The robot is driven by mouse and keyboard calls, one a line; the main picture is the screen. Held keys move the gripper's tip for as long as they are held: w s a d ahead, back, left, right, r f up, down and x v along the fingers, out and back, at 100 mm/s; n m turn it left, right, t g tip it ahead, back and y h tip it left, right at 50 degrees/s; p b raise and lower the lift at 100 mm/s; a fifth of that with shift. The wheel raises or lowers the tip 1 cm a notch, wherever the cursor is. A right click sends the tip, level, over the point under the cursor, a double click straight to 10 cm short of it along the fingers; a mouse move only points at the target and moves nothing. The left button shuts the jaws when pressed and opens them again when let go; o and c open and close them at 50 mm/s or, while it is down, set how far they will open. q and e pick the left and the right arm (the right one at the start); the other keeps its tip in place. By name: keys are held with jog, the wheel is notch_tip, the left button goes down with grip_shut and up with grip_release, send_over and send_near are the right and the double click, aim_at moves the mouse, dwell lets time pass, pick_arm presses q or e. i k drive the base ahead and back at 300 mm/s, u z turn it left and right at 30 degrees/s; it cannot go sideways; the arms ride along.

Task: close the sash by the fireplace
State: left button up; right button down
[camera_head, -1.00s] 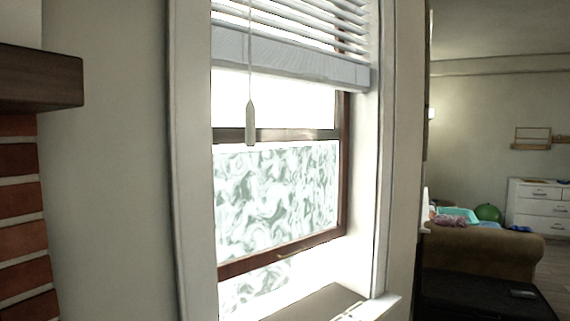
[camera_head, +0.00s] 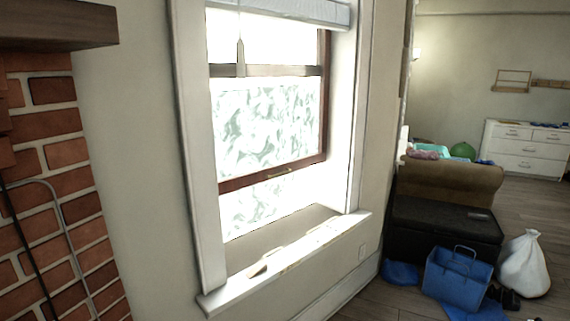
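The window sash (camera_head: 268,178) has a dark reddish-brown bottom rail and patterned, frosted glass. Its bottom rail hangs above the sill (camera_head: 290,257), with a bright open gap between them. A small lift handle (camera_head: 277,174) sits on the middle of the rail. The brick fireplace (camera_head: 50,185) with its dark mantel (camera_head: 60,25) stands at the left. Neither of my grippers shows in the head view.
A white blind (camera_head: 300,10) with a hanging cord covers the window top. Wooden floor shows at far right.

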aim_at(233, 183)
jog(key=z, duration=1.4)
jog(key=i, duration=1.6)
